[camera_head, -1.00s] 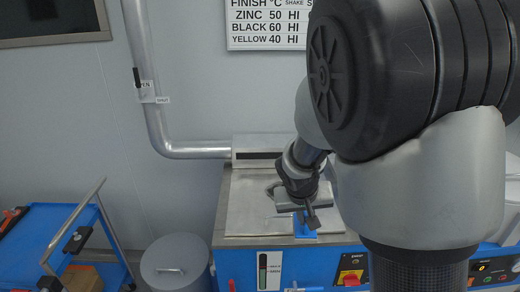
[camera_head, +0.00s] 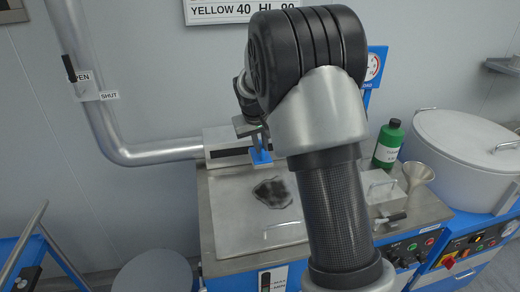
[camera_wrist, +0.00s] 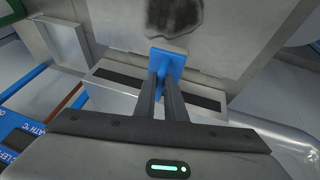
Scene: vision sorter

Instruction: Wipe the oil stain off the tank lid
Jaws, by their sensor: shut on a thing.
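The tank lid (camera_head: 228,222) is a flat grey metal plate on top of the blue-fronted tank. A dark, irregular oil stain (camera_head: 272,192) lies near its middle; in the wrist view the stain (camera_wrist: 175,14) shows at the top edge. My gripper (camera_head: 256,140) is above the back part of the lid, behind the stain.
A slotted metal box (camera_head: 226,140) and a large pipe (camera_head: 110,130) stand at the lid's back edge. The lid's front is clear.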

